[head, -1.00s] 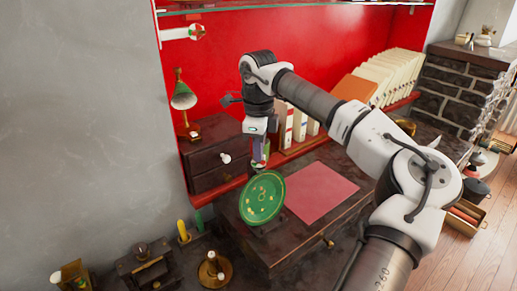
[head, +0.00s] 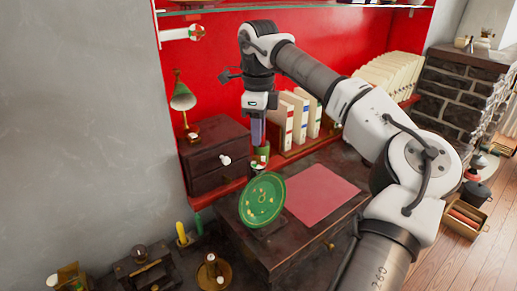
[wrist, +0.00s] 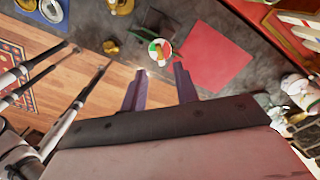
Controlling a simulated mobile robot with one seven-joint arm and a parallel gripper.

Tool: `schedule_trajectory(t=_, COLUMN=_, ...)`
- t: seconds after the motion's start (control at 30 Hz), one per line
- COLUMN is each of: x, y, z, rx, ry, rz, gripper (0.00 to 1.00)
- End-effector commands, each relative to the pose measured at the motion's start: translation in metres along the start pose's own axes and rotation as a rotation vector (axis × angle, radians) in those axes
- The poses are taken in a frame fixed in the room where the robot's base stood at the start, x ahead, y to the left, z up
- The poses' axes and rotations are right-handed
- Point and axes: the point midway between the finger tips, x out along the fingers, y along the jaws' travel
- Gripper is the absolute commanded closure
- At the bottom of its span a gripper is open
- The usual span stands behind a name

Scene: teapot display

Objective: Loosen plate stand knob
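The green plate (head: 262,203) with yellow marks stands tilted on the dark wooden top, above a small dark base. The knob (head: 260,155), coloured red, white and green, shows just above the plate's upper edge. In the wrist view the knob (wrist: 160,50) is a round face just beyond the gap between my fingers, with the plate (wrist: 146,30) nearly edge-on behind it. My gripper (head: 258,142) points down over the knob. In the wrist view my gripper (wrist: 158,75) has its two purple fingers spread, with nothing between them.
A dark drawer box (head: 217,155) and green lamp (head: 182,97) stand left of my gripper. White binders (head: 299,117) stand behind it. A flat red sheet (head: 320,194) lies right of the plate. Brass pieces (head: 213,270) stand at front left.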

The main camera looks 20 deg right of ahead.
Motion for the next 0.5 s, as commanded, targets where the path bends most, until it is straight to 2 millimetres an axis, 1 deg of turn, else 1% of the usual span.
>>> schedule_trajectory(t=0.03, x=-0.011, y=-0.001, z=0.001, rx=0.001, ry=0.001, rz=-0.004, gripper=0.70)
schedule_trajectory(t=0.1, x=-0.028, y=0.000, z=0.001, rx=0.001, ry=0.000, rz=-0.004, gripper=0.70)
schedule_trajectory(t=0.2, x=-0.048, y=0.000, z=0.001, rx=0.000, ry=0.000, rz=-0.003, gripper=0.70)
schedule_trajectory(t=0.33, x=-0.068, y=0.000, z=0.000, rx=0.001, ry=0.001, rz=-0.002, gripper=0.70)
schedule_trajectory(t=0.5, x=-0.079, y=0.000, z=0.000, rx=0.000, ry=0.000, rz=0.000, gripper=0.70)
